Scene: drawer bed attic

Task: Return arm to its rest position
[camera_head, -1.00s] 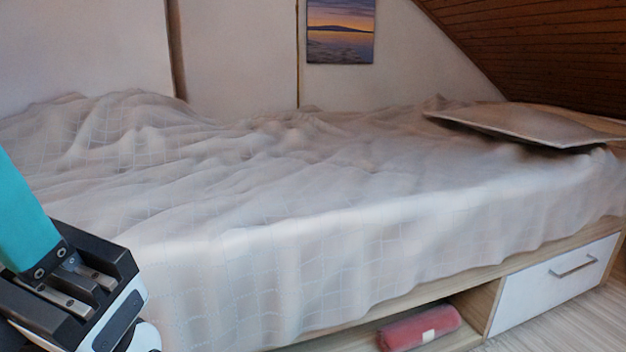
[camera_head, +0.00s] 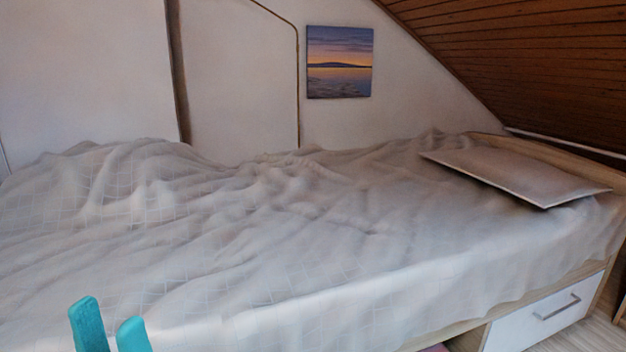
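My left gripper (camera_head: 109,325) shows at the bottom left of the head view. Only its two teal fingers are in view, pointing up. They stand apart with a gap between them, and nothing is seen in the gap. The fingers appear in front of the near side of the bed's grey blanket (camera_head: 250,235). I cannot tell whether they touch it. The rest of the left arm is below the picture edge. My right gripper is not in view.
The bed fills the middle, with a flat pillow (camera_head: 520,176) at right. Under it is a closed white drawer (camera_head: 540,318) with a metal handle. A sliver of a pink thing (camera_head: 437,348) shows in the open compartment. A sunset picture (camera_head: 339,62) hangs on the wall under a sloped wooden ceiling (camera_head: 530,60).

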